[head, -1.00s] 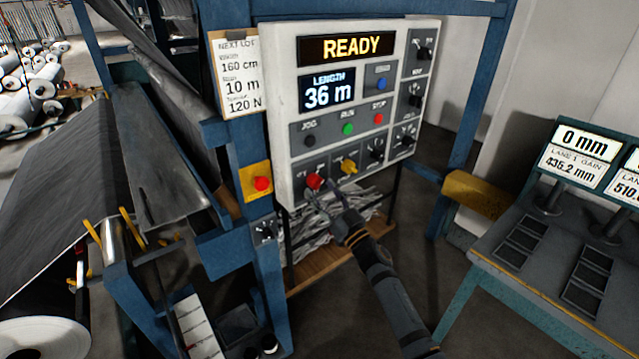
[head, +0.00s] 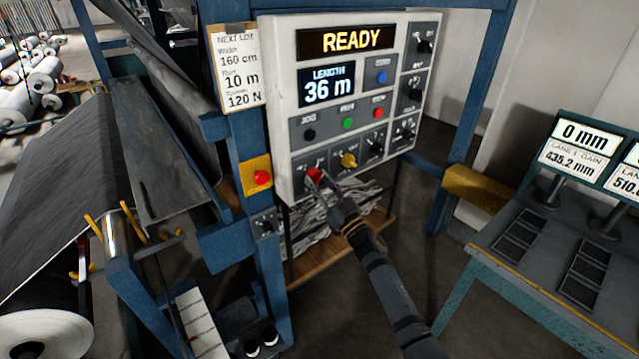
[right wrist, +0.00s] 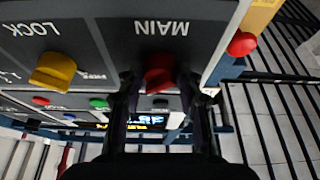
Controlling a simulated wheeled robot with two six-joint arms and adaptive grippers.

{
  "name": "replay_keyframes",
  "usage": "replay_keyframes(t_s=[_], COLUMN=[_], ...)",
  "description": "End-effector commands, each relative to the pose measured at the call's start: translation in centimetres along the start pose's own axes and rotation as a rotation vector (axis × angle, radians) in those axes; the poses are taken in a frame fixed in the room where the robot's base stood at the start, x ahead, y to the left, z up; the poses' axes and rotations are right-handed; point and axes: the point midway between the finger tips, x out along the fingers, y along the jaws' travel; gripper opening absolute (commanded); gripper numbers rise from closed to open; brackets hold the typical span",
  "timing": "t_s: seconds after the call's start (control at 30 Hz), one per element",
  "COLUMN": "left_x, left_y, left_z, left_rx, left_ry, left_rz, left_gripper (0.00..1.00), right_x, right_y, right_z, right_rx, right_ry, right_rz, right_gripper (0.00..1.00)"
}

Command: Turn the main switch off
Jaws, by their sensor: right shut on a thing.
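The main switch is a red knob (head: 314,174) at the lower left of the white control panel (head: 284,95). In the right wrist view the red knob (right wrist: 160,72) sits beside the upside-down label MAIN. My right gripper (head: 313,181) reaches up from the lower right and is shut on this knob. In the right wrist view its two dark fingers (right wrist: 160,88) stand on either side of the knob. The fingers partly hide the knob's lettering, and I cannot tell its exact setting. The panel display reads READY and 36 m. My left gripper is not in view.
A yellow LOCK knob (head: 348,160) is just right of the red one. A red button on a yellow box (head: 257,177) is on the blue post at left. A desk with screens (head: 530,235) stands at right.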

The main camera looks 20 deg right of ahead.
Motion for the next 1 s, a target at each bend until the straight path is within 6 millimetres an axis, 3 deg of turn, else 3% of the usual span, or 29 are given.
replay_keyframes(t_s=[0.37,1.0], left_x=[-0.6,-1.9], left_y=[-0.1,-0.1], left_z=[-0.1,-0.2], left_rx=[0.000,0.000], left_ry=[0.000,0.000], left_rz=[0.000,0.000], left_gripper=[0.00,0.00], right_x=[0.0,0.2], right_y=[0.3,0.9], right_z=[-0.1,-0.4], right_rx=[-0.164,-0.721], right_ry=[-0.001,-0.001], right_rz=[-0.067,-0.298], right_gripper=[0.04,0.04])
